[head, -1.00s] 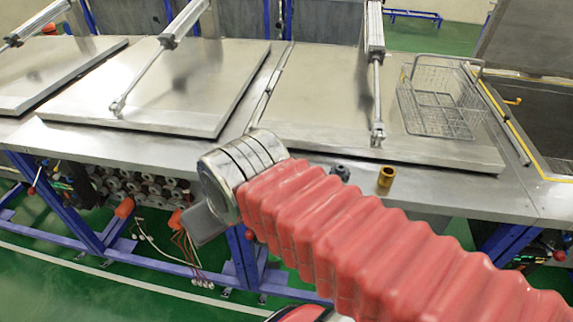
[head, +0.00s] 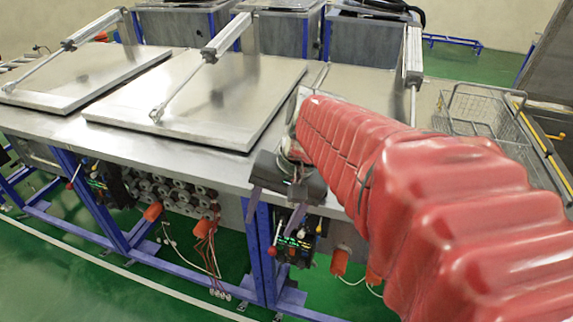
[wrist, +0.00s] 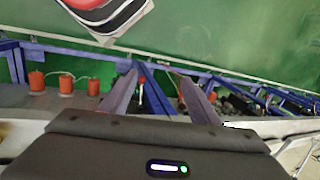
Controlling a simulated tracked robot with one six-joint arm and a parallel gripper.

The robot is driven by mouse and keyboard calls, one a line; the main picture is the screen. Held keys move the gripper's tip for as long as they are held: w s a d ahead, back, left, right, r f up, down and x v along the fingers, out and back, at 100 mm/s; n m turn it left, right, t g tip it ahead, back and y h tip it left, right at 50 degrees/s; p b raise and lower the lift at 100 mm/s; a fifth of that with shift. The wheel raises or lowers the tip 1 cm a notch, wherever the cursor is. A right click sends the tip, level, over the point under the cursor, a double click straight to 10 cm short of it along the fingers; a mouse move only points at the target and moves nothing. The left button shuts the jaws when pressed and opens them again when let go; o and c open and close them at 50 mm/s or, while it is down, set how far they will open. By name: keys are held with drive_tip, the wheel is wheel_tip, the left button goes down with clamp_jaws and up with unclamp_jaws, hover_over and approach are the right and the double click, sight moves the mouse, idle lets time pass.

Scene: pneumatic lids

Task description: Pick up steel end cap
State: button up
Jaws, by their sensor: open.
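I cannot make out the steel end cap in either current view. My red-sleeved arm covers the front strip of the steel worktop (head: 222,166), where small parts stood earlier. My gripper (head: 272,222) hangs at the worktop's front edge, its two purple-grey fingers spread and pointing down. In the wrist view my gripper (wrist: 160,80) is open with nothing between its fingers. Beyond the fingers show the bench's blue frame and the green floor.
Steel lids (head: 215,105) with pneumatic cylinders (head: 222,38) lie on the worktop. A wire basket (head: 482,112) stands at the right. The green floor (head: 110,290) in front is open.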

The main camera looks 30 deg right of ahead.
drive_tip(key=d+m+t+y, duration=0.2)
drive_tip(key=d+m, duration=0.4)
drive_tip(key=d, duration=0.3)
drive_tip(key=s+d+f+m+t+y, duration=0.1)
drive_tip(key=d+m+t+y, duration=0.1)
drive_tip(key=d+m, duration=0.4)
drive_tip(key=d+f+m+t+y, duration=0.1)
drive_tip(key=d+m, duration=0.5)
drive_tip(key=d, duration=0.8)
drive_tip(key=shift+s+d+f+t+y, duration=0.1)
drive_tip(key=shift+s+f+t+y, duration=0.05)
drive_tip(key=shift+t+y, duration=0.95)
drive_tip(key=x, duration=0.8)
drive_tip(key=shift+w+f, duration=0.15)
drive_tip(key=shift+w, duration=0.2)
drive_tip(key=shift+a, duration=0.25)
drive_tip(key=shift+x, duration=2.5)
drive_tip(key=shift+w+d+f, duration=0.1)
drive_tip(key=shift+d+f, duration=0.05)
